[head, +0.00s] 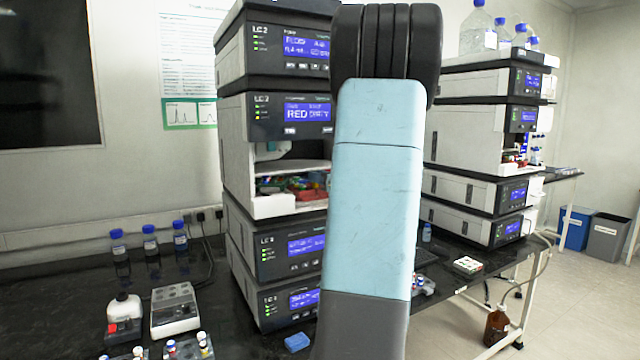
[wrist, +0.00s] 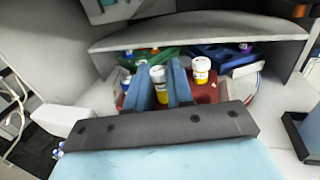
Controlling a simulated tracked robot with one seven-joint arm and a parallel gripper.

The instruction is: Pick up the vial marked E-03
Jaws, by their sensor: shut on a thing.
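In the wrist view, my gripper (wrist: 159,68) has its two blue fingers on either side of a white-capped vial with yellow contents (wrist: 159,83) and is shut on it. I cannot read a mark on this vial, so I cannot tell whether it is E-03. A second white-capped vial with a yellow band (wrist: 201,68) stands just right of the fingers in the red rack (wrist: 209,93). The red rack also shows inside the open instrument bay in the head view (head: 306,195). My arm hides the gripper in the head view.
A green rack (wrist: 160,56) and a blue rack (wrist: 222,58) lie deeper in the bay. The bay's upper edge (wrist: 200,30) and side walls surround the fingers closely. Blue-capped bottles (head: 150,240) and a grey device (head: 174,310) stand on the dark bench at left.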

